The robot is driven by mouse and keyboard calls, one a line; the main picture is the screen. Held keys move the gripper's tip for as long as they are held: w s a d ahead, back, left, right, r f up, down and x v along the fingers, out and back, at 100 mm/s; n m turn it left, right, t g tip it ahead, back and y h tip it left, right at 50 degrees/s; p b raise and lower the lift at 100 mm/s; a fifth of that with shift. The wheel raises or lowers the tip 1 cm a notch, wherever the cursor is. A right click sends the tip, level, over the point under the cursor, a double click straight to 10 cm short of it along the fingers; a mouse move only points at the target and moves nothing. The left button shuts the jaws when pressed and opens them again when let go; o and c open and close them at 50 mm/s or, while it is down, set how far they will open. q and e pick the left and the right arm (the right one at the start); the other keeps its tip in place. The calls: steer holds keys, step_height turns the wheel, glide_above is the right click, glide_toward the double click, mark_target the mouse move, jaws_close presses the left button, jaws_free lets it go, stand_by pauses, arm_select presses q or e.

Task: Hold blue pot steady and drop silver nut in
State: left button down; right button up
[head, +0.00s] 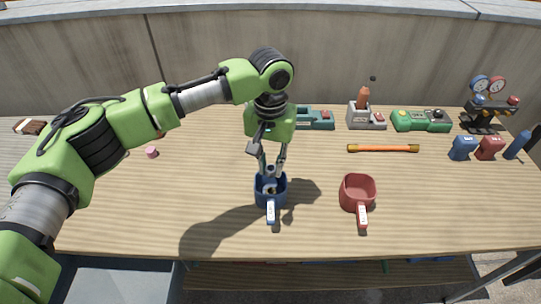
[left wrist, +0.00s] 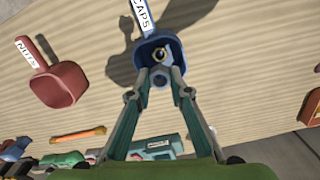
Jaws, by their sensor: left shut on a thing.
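The blue pot (head: 261,202) stands on the bench with its handle toward the front edge; in the left wrist view the pot (left wrist: 147,48) has a white label reading CAPS. My left gripper (head: 270,178) points down into the pot's mouth. Its fingertips (left wrist: 160,78) are shut on a small grey round piece, seemingly the silver nut (left wrist: 159,77). A small pale and yellowish piece (left wrist: 162,54) shows inside the pot beyond the fingertips. Whether the fingers touch the pot's wall is hard to tell. My right gripper is not in view.
A red pot (head: 357,191) labelled NUTS stands to the right. An orange bar (head: 383,148) lies behind it. A pink piece (head: 152,152) lies at left. The front of the bench is clear.

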mark_target(271, 168)
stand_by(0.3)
arm_select(q)
step_height(271, 168, up, 12)
stand_by(0.8)
